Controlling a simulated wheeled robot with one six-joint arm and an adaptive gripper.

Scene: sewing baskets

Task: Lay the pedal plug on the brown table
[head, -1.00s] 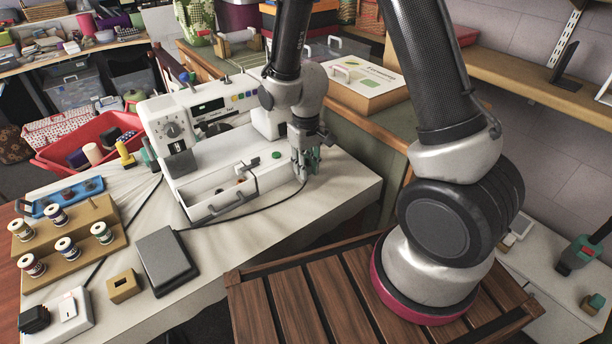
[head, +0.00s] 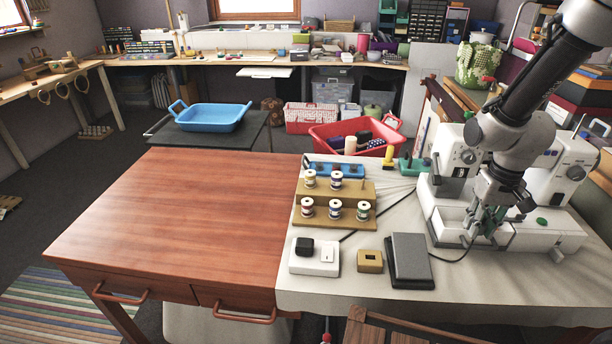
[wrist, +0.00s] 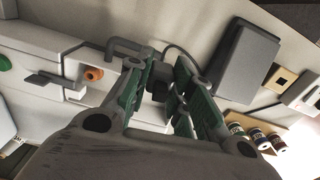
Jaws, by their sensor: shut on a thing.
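My gripper (head: 487,222) is in front of the white sewing machine (head: 545,175), pointing down over its free-arm base. In the wrist view its green-padded fingers (wrist: 174,108) are closed on a small dark piece, the pedal plug (wrist: 176,103), mostly hidden by the fingers. A black cable runs from the gripper area to the dark grey pedal (head: 409,258), which lies on the cream-covered table (head: 360,295); the pedal also shows in the wrist view (wrist: 243,62). The brown table (head: 185,215) is at left, its top bare.
Between gripper and brown table stand a stepped spool rack (head: 335,190), a blue tray (head: 335,170), a white socket block (head: 315,262) with a black plug, and a small tan block (head: 370,261). A red basket (head: 355,130) and blue basin (head: 210,117) are behind.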

